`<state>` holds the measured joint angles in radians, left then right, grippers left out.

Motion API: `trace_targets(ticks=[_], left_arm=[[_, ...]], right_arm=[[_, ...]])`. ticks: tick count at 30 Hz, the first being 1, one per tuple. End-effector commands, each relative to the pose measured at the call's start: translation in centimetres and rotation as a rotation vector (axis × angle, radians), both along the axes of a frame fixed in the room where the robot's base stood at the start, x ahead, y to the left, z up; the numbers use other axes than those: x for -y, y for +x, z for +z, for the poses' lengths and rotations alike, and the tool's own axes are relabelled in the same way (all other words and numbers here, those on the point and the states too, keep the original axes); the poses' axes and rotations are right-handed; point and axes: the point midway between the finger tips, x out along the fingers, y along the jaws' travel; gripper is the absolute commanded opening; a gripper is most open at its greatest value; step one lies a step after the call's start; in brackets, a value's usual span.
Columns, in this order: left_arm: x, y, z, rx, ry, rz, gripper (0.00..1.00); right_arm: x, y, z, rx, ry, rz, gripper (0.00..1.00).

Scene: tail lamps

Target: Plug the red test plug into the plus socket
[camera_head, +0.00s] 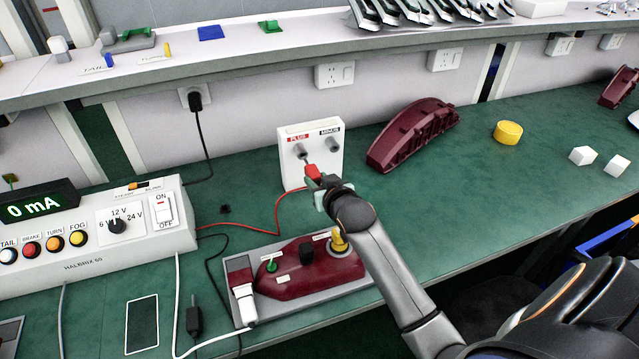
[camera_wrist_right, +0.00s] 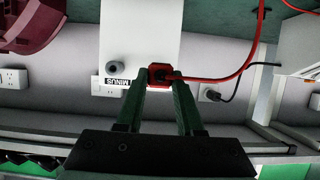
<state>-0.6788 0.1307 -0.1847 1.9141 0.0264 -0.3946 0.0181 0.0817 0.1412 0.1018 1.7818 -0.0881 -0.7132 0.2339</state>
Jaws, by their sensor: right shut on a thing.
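A white socket box (camera_head: 330,173) stands upright at the back of the green bench, with a plus socket (camera_head: 299,150) under a red PLUS label and a minus socket (camera_head: 333,144) on its face. My right gripper (camera_head: 319,181) is shut on the red test plug (camera_head: 312,171), just in front of and slightly below the plus socket. In the right wrist view, the red plug (camera_wrist_right: 160,73) sits between the fingertips, and the minus socket (camera_wrist_right: 112,67) shows beside it. The plus socket is hidden there. I cannot tell whether the plug's tip touches the socket. My left gripper is out of view.
A red cable (camera_head: 277,214) runs from the plug to the white tester (camera_head: 97,240), which reads 0 mA. A dark red lamp on a grey tray (camera_head: 334,289) lies below my right arm. Another dark red lamp (camera_head: 412,134) lies right of the box.

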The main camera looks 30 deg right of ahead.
Motion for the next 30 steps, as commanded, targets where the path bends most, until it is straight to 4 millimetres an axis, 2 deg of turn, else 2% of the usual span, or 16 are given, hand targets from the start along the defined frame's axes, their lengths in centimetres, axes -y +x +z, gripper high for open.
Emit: trace_targets(ticks=[30], left_arm=[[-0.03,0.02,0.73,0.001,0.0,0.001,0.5]], right_arm=[[0.03,-0.02,0.03,0.0,0.0,0.0,0.0]])
